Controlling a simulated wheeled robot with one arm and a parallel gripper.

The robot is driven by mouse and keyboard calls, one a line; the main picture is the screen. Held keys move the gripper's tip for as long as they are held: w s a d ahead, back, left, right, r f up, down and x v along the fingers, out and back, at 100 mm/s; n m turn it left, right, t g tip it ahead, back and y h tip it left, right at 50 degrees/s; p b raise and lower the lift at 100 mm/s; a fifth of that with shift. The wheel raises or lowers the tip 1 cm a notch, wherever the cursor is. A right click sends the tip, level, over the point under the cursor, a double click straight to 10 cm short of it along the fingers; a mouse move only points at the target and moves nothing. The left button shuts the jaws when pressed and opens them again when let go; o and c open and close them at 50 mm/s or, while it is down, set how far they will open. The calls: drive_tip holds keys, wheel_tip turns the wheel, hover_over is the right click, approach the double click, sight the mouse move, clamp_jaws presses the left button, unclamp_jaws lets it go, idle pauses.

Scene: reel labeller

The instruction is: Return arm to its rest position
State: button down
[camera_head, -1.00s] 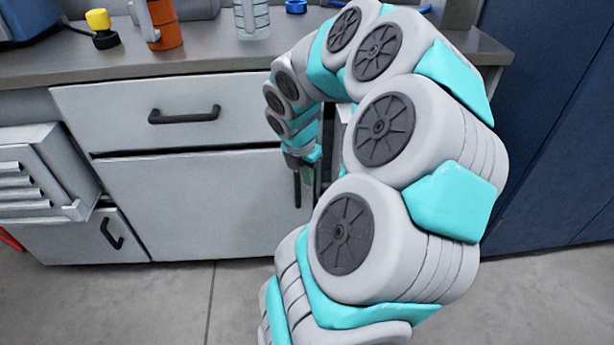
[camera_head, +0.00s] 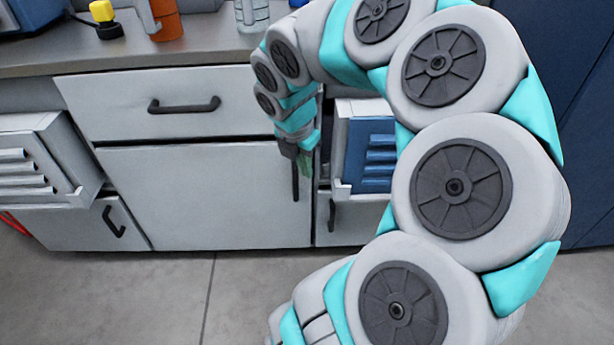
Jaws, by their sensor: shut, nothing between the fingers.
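My arm, grey with teal joints, arches up over the right half of the head camera view and bends down at the wrist. My gripper (camera_head: 299,178) hangs pointing down in front of the cabinet's lower door. It looks narrow and small, and its fingers are shut with nothing held. The arm hides part of the bench and the right side of the cabinets.
A grey bench top (camera_head: 200,52) carries a yellow-and-black item (camera_head: 104,20), an orange bottle (camera_head: 162,16) and a clear container (camera_head: 252,14). A white drawer (camera_head: 140,106) is below. Open slotted units, one white (camera_head: 30,172) and one blue (camera_head: 368,155), stick out. The floor (camera_head: 190,300) is clear.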

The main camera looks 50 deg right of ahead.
drive_tip(key=v, duration=0.3)
drive_tip(key=shift+s+r, duration=0.3)
drive_tip(key=s+a+f+m+y, duration=0.1)
drive_tip(key=s+a+m, duration=0.2)
drive_tip(key=a+m, duration=0.3)
drive_tip(key=s+a+f+m+g+y, duration=0.1)
drive_tip(key=a+m, duration=0.5)
drive_tip(key=a, duration=0.6)
drive_tip(key=s+a+f+m+g, duration=0.1)
drive_tip(key=s+a+f+m, duration=0.2)
drive_tip(key=a, duration=0.7)
drive_tip(key=shift+s+m+y, duration=0.4)
drive_tip(key=shift+s+m, duration=0.8)
drive_tip(key=shift+m, duration=0.6)
